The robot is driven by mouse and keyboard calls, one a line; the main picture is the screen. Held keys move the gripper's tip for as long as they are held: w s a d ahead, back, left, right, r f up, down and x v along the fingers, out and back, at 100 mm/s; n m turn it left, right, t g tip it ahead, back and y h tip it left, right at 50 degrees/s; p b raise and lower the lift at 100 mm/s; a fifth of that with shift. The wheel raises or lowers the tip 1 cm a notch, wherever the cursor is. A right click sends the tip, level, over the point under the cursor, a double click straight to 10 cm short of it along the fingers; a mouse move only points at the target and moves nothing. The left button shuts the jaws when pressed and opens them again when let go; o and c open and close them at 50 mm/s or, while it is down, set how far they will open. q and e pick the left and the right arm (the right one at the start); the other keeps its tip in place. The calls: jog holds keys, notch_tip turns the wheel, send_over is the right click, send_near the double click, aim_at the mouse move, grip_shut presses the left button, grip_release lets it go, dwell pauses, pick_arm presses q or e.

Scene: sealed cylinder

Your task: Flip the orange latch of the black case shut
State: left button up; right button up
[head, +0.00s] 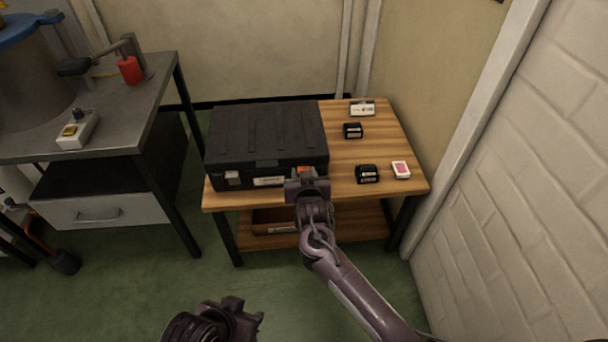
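The black case (265,135) sits on the left part of the wooden table with its lid down. A small bit of the orange latch (305,170) shows at the right end of its front, just above my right gripper. My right gripper (306,177) is at the case's front right, over the latch, and hides most of it. I cannot tell whether it touches the latch or whether its fingers are open. A pale latch (232,178) is on the left of the case's front. My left gripper (248,312) is low at the bottom of the view, away from the case; its finger state is unclear.
The wooden table (345,188) also holds two small black boxes (353,130) (367,174), a pink-and-white box (401,169) and a labelled item (362,108). A grey workbench (120,120) stands left; a white brick wall (530,180) is right. Green floor lies open in front.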

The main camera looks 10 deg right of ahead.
jog(key=o, duration=0.3)
jog(key=shift+o, duration=0.2)
jog(key=shift+s, duration=0.1)
jog(key=shift+s, duration=0.3)
pick_arm(q)
jog(key=a+p, duration=0.1)
jog(key=s+a+g+y+p, duration=0.1)
jog(key=a, duration=0.1)
jog(key=shift+r+g+p, duration=0.2)
jog(key=shift+g+p, duration=0.1)
pick_arm(e)
jog(key=v, duration=0.7)
jog(key=shift+r, duration=0.1)
